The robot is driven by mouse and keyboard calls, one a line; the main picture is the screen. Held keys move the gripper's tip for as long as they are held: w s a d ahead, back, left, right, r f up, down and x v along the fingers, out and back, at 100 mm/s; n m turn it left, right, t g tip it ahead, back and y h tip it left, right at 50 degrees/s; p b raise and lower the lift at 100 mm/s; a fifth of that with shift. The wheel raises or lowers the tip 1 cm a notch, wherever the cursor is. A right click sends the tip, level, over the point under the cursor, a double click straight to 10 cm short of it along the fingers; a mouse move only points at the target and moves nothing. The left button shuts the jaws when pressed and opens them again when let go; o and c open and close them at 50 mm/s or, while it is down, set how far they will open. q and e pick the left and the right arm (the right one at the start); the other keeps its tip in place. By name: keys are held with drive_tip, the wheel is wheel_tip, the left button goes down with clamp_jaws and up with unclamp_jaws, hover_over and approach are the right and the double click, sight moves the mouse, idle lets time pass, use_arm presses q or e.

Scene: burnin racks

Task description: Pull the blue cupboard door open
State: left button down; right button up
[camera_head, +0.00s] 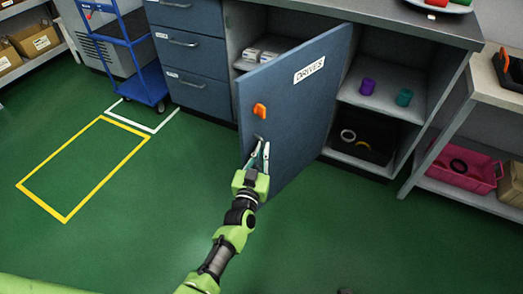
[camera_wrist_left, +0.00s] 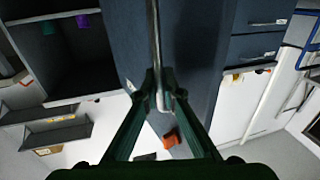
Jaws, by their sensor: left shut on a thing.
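The blue cupboard door (camera_head: 300,110), labelled DRIVES, stands swung well out from the cupboard (camera_head: 385,95), and the shelves inside show. An orange part (camera_head: 260,110) sits on the door's face. My left gripper (camera_head: 262,147) is at the door's face just below the orange part. In the left wrist view its fingertips (camera_wrist_left: 159,90) are shut on the metal door handle (camera_wrist_left: 154,35), a long bar. The orange part (camera_wrist_left: 171,138) also shows there beside the fingers. In the head view the gripper hides most of the handle.
Purple (camera_head: 367,86) and teal (camera_head: 404,97) items stand on the cupboard's shelf, with a black bin (camera_head: 372,150) below. Blue drawers (camera_head: 190,55) and a blue trolley (camera_head: 140,60) are to the left. A pink crate (camera_head: 465,168) is at right. The green floor ahead is clear.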

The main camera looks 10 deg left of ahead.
use_arm(q)
drive_tip(key=c, duration=2.5)
unclamp_jaws()
drive_tip(key=shift+d, duration=0.15)
drive_tip(key=s, duration=0.4)
drive_tip(key=s+a, duration=0.1)
drive_tip(key=s, duration=0.6)
drive_tip(key=shift+s+a, duration=0.3)
drive_tip(key=shift+s, duration=0.1)
